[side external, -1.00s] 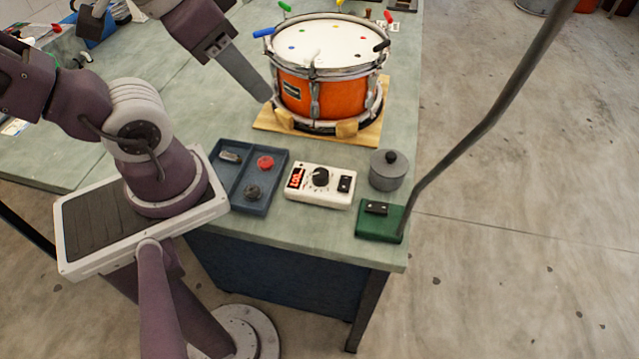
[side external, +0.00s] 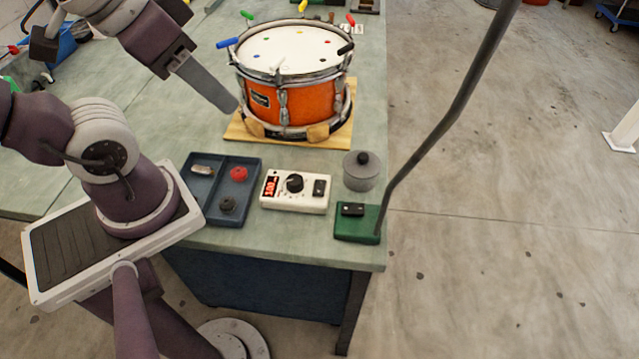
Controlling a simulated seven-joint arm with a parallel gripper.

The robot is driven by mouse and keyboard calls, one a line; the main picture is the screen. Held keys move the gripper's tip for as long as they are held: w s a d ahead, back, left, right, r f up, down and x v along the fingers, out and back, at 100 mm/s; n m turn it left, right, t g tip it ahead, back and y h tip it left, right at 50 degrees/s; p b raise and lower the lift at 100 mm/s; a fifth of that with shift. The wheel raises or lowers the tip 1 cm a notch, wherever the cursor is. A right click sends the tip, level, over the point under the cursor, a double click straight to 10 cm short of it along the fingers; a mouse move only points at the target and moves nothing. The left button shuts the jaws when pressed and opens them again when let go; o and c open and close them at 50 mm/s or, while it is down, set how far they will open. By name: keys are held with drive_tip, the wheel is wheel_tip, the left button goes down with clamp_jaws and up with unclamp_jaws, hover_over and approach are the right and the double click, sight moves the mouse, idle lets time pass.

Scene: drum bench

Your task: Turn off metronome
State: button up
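The metronome (side external: 296,190) is a white box on the bench near its front edge. It has a lit red display (side external: 271,186) at the left, a black knob (side external: 294,183) in the middle and a dark rocker switch (side external: 319,188) at the right. The display is lit; its digits are too small to read surely. I cannot tell the switch's tilt. My gripper (side external: 235,108) is up and left of the metronome, its long grey finger pointing down beside the drum's left side, apart from the metronome. The fingers overlap in this view, so their opening is hidden.
An orange drum (side external: 300,107) stands on a wooden board behind the metronome. A blue tray (side external: 190,206) with small parts is left of it. A lidded grey pot (side external: 361,172) and a green box (side external: 345,228) with a dark pole (side external: 440,130) stand right.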

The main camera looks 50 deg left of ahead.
drive_tip(key=shift+w, duration=0.1)
drive_tip(key=c, duration=0.3)
drive_tip(key=w+f+m+g, duration=0.1)
drive_tip(key=w, duration=0.2)
drive_tip(key=w+f+m+g, duration=0.1)
drive_tip(key=w+m, duration=0.1)
drive_tip(key=w+f+m+g, duration=0.1)
drive_tip(key=w, duration=0.2)
drive_tip(key=shift+w+d+m+g, duration=0.3)
drive_tip(key=shift+d+m, duration=0.1)
clamp_jaws()
drive_tip(key=w+d+f+m+g+h, duration=0.1)
drive_tip(key=w+f+m+g, duration=0.2)
drive_tip(key=w+f, duration=0.3)
drive_tip(key=shift+w+d+f+m, duration=0.15)
drive_tip(key=shift+w+f+m, duration=0.2)
drive_tip(key=shift+f+m, duration=0.45)
drive_tip(key=shift+f, duration=0.2)
